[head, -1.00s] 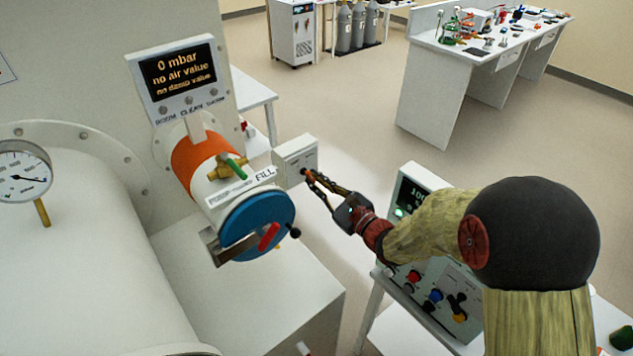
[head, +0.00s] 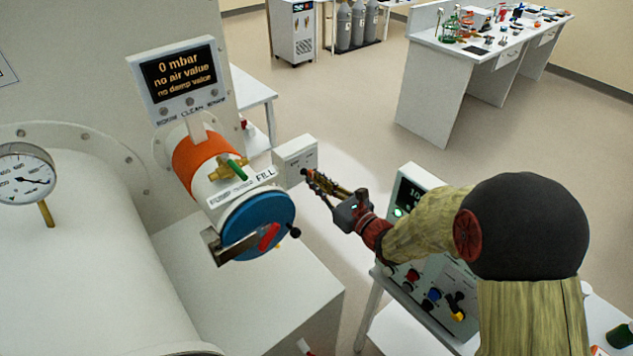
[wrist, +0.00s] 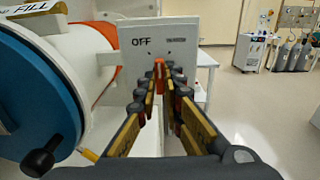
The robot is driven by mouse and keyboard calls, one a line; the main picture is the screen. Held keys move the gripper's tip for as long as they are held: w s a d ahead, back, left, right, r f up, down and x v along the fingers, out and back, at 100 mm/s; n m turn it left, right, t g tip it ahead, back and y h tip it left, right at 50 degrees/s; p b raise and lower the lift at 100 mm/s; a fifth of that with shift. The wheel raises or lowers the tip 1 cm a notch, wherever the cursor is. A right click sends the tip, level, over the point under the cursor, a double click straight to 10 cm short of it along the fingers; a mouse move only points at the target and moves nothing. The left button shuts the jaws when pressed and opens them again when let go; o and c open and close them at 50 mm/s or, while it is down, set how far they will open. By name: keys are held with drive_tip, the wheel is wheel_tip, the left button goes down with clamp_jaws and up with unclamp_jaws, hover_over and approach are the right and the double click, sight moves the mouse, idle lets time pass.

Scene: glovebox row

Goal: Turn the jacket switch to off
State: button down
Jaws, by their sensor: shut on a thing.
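The jacket switch is a white box (head: 297,157) on the side of the blue-ended port, and it fills the upper middle of the wrist view (wrist: 180,36). Its face reads OFF at upper left; a second label at upper right is too small to read. A small orange-red lever (wrist: 159,68) stands roughly upright below and between the labels. My gripper (head: 308,175) reaches the box's face from the right. In the wrist view my gripper (wrist: 160,80) is shut on the lever, which shows between the fingertips. The lever's base is hidden by the fingers.
The port's blue disc (head: 258,225), with a black knob (head: 294,232) and red handle (head: 270,237), lies close left of my gripper. A control panel (head: 413,275) stands below my arm. Floor beyond the box is clear.

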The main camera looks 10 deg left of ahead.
drive_tip(key=c, duration=1.9)
unclamp_jaws()
drive_tip(key=v, duration=1.2)
